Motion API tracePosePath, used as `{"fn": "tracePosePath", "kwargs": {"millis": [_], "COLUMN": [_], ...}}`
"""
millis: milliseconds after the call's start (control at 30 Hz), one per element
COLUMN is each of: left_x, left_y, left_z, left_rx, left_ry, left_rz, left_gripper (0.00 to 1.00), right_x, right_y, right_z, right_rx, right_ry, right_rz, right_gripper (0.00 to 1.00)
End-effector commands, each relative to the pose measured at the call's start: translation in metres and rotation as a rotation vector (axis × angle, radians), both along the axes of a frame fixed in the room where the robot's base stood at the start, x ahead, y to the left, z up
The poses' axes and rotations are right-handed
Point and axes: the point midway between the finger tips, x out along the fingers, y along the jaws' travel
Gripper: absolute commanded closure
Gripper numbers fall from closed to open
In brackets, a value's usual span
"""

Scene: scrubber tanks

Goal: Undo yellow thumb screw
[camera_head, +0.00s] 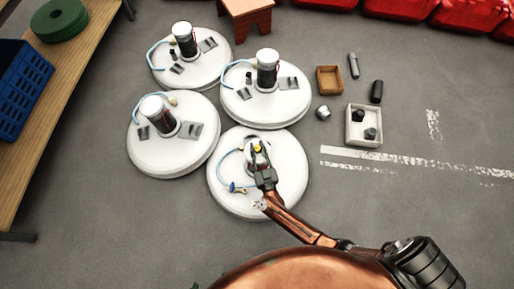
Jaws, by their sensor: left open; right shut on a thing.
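The nearest white round tank lid (290,189) lies on the floor in front of me. A small yellow thumb screw (258,147) shows at the fingertips of my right gripper (259,153), above the upper middle of this lid. The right gripper is shut on the screw, and its fingers hide part of it. I cannot tell whether the screw is still seated. My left gripper is not in view.
Several similar white lids with upright dark and white cylinders (267,67) stand close behind and left. A white box (363,126), a brown box (329,80) and loose dark parts lie to the right. A wooden table (62,75) edges the left.

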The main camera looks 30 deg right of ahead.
Motion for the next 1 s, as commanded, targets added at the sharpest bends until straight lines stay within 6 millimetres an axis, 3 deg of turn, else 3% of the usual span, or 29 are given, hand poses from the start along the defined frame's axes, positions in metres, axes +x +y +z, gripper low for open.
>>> {"fn": "tracePosePath", "kwargs": {"millis": [100,433,767,1000], "left_x": [0.000,0.000,0.002,-0.002], "left_y": [0.000,0.000,0.000,0.006], "left_z": [0.000,0.001,0.003,-0.029], "left_rx": [0.000,0.001,-0.001,0.022], "left_ry": [0.000,0.001,0.000,-0.056], "left_rz": [0.000,-0.001,0.000,0.002], "left_gripper": [0.19,0.19,0.19,0.19], "right_x": [0.000,0.000,-0.001,-0.001], "right_y": [0.000,0.001,-0.001,-0.001], "right_z": [0.000,0.000,-0.002,-0.007], "right_rx": [0.000,0.000,-0.007,-0.010], "right_ry": [0.000,0.001,0.004,0.008], "right_rz": [0.000,0.037,0.249,0.477], "right_gripper": [1.00,1.00,1.00,1.00]}}
